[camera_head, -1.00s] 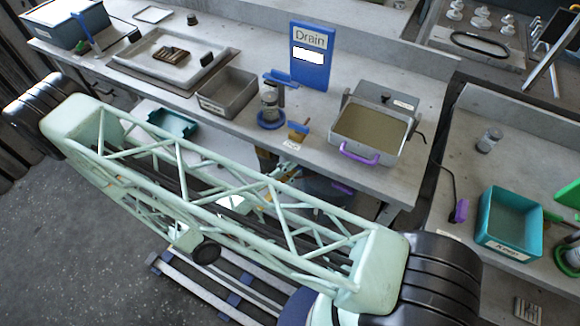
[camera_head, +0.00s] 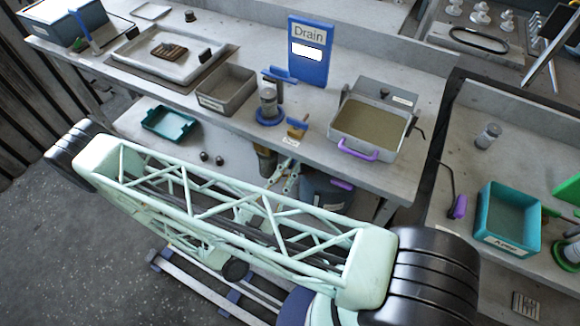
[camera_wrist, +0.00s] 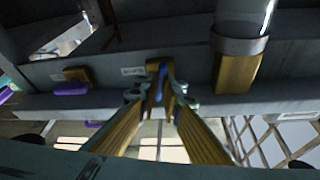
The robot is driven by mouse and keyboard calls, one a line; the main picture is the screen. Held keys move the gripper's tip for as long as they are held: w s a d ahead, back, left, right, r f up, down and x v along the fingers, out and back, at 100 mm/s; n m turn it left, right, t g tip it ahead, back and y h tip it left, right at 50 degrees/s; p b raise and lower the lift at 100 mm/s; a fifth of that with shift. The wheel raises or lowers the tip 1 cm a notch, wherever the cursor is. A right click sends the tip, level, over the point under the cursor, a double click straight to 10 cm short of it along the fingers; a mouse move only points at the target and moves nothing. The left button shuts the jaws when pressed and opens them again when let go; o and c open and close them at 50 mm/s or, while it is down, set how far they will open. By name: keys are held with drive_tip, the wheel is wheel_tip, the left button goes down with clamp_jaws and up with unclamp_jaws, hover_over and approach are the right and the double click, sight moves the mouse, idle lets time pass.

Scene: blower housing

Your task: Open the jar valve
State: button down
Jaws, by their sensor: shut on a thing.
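A small brass-coloured valve (camera_head: 297,130) with a blue part sits at the bench's front edge, above a white label. A clear jar (camera_head: 269,103) with a blue base and blue top lever stands just left of it. In the wrist view, my gripper (camera_wrist: 160,92) has its two yellow-brown fingers converged on a narrow blue handle (camera_wrist: 161,78), beside a small label. It is shut on that handle; the contact is dark and partly hidden. A clear cylinder with a metal collar and brass fitting (camera_wrist: 236,72) is at the right. My arm partly hides the gripper in the head view.
A blue Drain sign (camera_head: 309,55) stands behind. A metal tank (camera_head: 372,125) with a purple handle is to the right, a grey bin (camera_head: 227,92) to the left. A teal tray (camera_head: 168,122) sits below the bench. A dark vessel (camera_head: 325,190) is under the bench front.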

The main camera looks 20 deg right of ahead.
drive_tip(key=shift+n+t, duration=0.3)
drive_tip(key=shift+n, duration=0.5)
drive_tip(key=c, duration=3.1)
unclamp_jaws()
drive_tip(key=shift+o, duration=0.2)
drive_tip(key=shift+s+a+f, duration=0.1)
drive_tip(key=shift+s+a, duration=0.05)
drive_tip(key=v, duration=1.1)
drive_tip(key=shift+s+a, duration=0.2)
drive_tip(key=shift+a, duration=0.05)
